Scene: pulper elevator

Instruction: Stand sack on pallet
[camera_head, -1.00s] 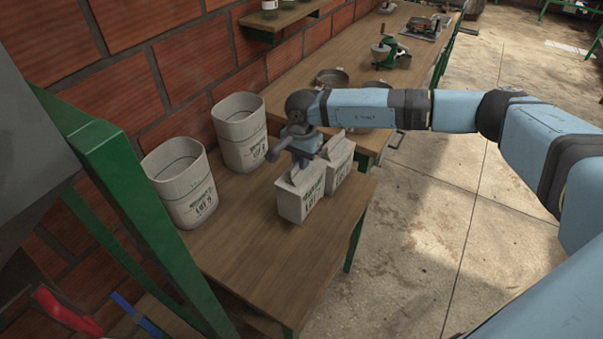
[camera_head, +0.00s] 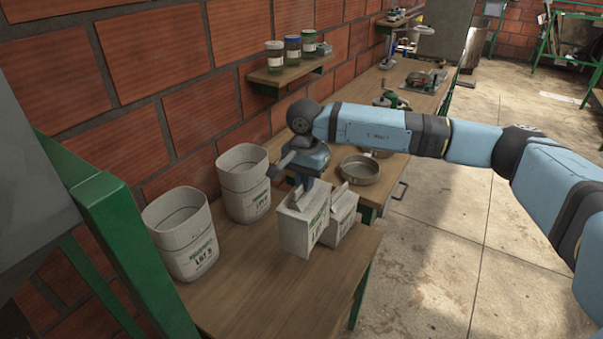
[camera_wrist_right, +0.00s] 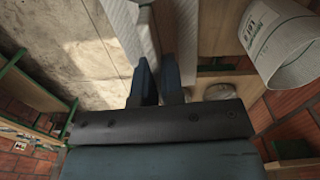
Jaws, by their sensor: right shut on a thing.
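Two white, box-shaped sacks with folded tops and dark green print are at the wooden table in the head view. My right gripper (camera_head: 307,184) is shut on the top of the nearer sack (camera_head: 301,228) and holds it upright. This sack looks lifted slightly off the table, though the gap under it is hard to see. The other sack (camera_head: 342,216) stands right behind it, partly hidden. In the right wrist view, the gripper fingers (camera_wrist_right: 158,80) reach toward the pale held sack (camera_wrist_right: 128,28). I cannot make out a pallet. My left gripper is not in view.
Two open whitish bins, one nearer (camera_head: 183,235) and one farther (camera_head: 243,183), stand on the table (camera_head: 262,285) by the brick wall. A metal pan (camera_head: 361,171) sits behind the sacks. A wall shelf (camera_head: 290,76) holds jars. Open floor (camera_head: 440,240) lies to the right.

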